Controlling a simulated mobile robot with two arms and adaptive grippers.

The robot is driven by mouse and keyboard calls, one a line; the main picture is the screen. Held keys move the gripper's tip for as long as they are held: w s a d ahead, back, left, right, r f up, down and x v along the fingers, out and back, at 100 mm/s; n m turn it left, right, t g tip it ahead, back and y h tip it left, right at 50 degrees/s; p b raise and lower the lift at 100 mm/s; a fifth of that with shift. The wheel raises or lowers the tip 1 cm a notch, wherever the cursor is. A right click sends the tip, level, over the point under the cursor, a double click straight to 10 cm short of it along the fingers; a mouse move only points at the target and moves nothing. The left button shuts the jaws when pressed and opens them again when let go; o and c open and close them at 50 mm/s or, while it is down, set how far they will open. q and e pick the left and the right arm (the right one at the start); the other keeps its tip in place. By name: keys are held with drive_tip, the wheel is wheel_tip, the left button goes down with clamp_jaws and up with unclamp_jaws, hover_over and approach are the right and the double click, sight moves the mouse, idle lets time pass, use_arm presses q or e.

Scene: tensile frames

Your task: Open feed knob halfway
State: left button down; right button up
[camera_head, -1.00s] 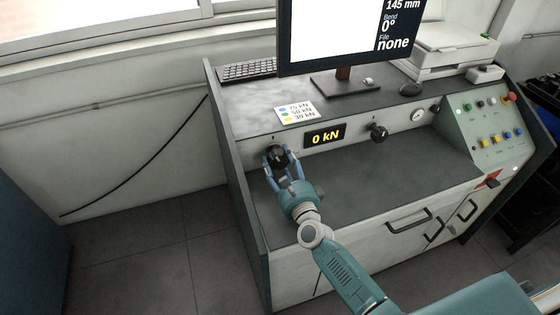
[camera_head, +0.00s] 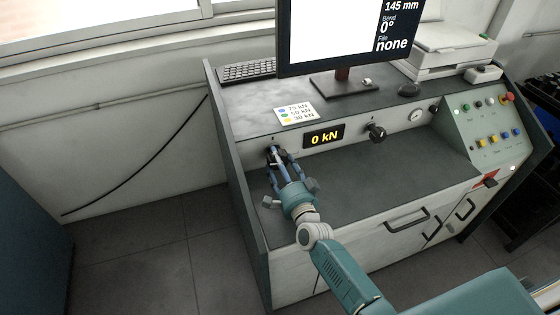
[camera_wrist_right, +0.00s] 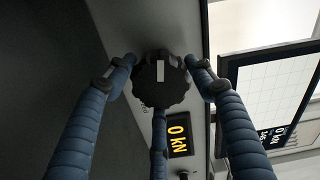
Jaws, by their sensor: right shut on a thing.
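A black lobed knob (camera_head: 269,153) sits at the left end of the console's upright front panel, left of the 0 kN display (camera_head: 324,136). My right gripper (camera_head: 274,154) reaches it from the front and partly hides it in the head view. In the right wrist view the same knob (camera_wrist_right: 160,92) is between the fingers of my right gripper (camera_wrist_right: 160,76), which is shut on it. A white mark shows on the knob's face there. A second black knob (camera_head: 377,132) is on the panel right of the display. My left gripper is not in view.
The dark worktop (camera_head: 400,157) below the panel is clear. A monitor (camera_head: 345,40), keyboard (camera_head: 247,71) and load label card (camera_head: 296,114) are on the upper shelf. A sloped button panel (camera_head: 490,125) stands at the right. The console's left side wall borders my gripper.

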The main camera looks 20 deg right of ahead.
drive_tip(key=shift+a+n, duration=0.2)
drive_tip(key=shift+n, duration=0.5)
drive_tip(key=shift+a+n, duration=0.15)
drive_tip(key=shift+n, duration=0.55)
drive_tip(key=shift+f, duration=0.2)
drive_tip(key=o, duration=0.9)
drive_tip(key=shift+o, duration=1.2)
drive_tip(key=shift+a, duration=0.15)
drive_tip(key=shift+s+d, duration=0.2)
drive_tip(key=shift+s, duration=0.05)
drive_tip(key=s, duration=1.1)
drive_tip(key=shift+s, duration=0.25)
